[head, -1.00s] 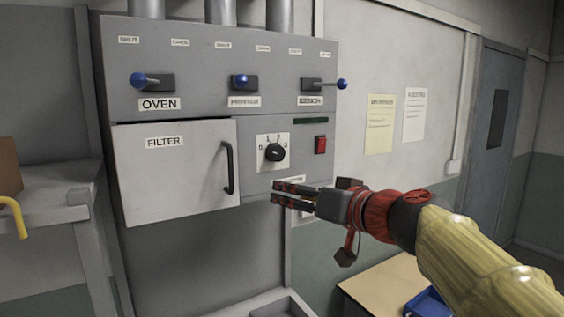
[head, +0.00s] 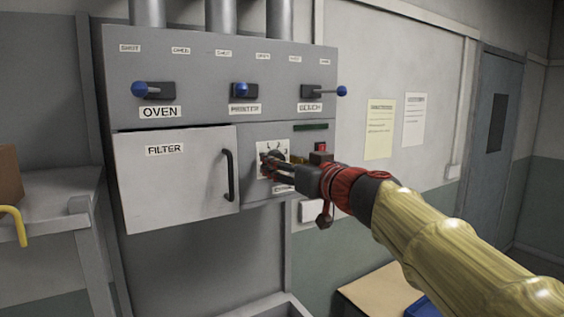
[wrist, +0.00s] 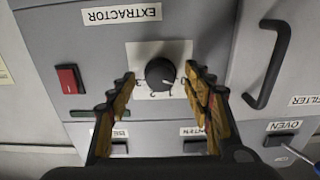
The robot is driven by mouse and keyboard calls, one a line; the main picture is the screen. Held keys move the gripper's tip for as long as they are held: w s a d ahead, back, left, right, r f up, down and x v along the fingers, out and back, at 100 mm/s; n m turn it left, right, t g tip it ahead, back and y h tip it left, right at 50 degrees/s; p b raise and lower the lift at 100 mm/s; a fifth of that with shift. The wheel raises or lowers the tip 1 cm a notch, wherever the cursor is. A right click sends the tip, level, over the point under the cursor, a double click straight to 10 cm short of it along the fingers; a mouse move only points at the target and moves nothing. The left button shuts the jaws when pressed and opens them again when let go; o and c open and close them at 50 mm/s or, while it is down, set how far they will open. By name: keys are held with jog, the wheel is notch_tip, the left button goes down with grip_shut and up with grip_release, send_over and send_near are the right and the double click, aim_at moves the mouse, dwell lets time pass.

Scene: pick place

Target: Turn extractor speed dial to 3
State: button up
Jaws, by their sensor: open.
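The extractor speed dial is a round black knob (wrist: 160,73) on a white numbered plate, below the label EXTRACTOR in the upside-down wrist view. In the head view the dial (head: 275,155) is partly covered by my gripper. My gripper (head: 268,166) is in front of the dial plate. In the wrist view my gripper (wrist: 160,82) is open, with one finger on each side of the knob. I see a gap between the knob and each finger; whether the tips reach its depth I cannot tell. The knob's pointer is not clear.
A red switch (wrist: 70,79) sits beside the dial. The filter door (head: 175,175) with its black handle (head: 229,175) is on the other side. Blue-knobbed levers (head: 240,90) line the panel above. A bench (head: 45,205) stands at the left.

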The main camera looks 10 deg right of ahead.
jog(key=shift+w+a, duration=0.1)
jog(key=shift+w, duration=0.1)
jog(key=shift+c, duration=0.6)
jog(key=c, duration=1.1)
